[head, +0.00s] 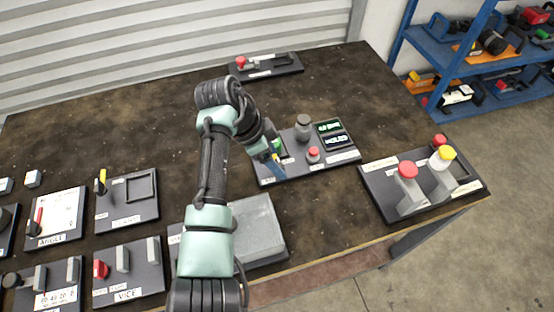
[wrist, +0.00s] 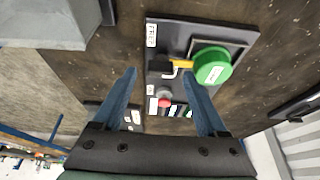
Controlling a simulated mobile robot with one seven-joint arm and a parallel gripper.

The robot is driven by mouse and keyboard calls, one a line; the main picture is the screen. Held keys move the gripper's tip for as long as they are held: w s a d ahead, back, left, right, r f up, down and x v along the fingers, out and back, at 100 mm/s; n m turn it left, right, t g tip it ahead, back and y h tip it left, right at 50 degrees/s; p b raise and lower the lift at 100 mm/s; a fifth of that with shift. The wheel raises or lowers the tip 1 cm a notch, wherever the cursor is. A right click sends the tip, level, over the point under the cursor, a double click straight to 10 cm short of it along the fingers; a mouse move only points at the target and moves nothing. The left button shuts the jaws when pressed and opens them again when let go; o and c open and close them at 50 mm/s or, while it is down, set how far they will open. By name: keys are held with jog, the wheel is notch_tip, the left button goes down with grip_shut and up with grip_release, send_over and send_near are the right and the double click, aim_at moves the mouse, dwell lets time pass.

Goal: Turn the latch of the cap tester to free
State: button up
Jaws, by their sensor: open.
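The cap tester seems to be the dark board (head: 343,157) with two small lit displays (head: 331,135), a grey knob (head: 303,122) and a red button (head: 313,153). In the wrist view this board (wrist: 165,35) carries a round green cap (wrist: 212,65). A latch with a yellow and dark bar (wrist: 182,64) lies beside the cap, apparently reaching its edge. A small white label (wrist: 151,35) sits near the board's corner; its word looks like FREE. My gripper (wrist: 160,75) is open and empty, its blue fingers above the board around the latch area. In the head view my gripper (head: 276,163) partly hides the latch and cap.
A board with red- and yellow-topped grey posts (head: 408,188) stands to the right, near the table edge. A grey block (head: 258,230) lies in front. Several labelled boards fill the left, and another (head: 267,68) lies at the back. The table's back left is clear.

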jog(key=shift+x, duration=0.95)
jog(key=shift+c, duration=0.2)
grip_shut()
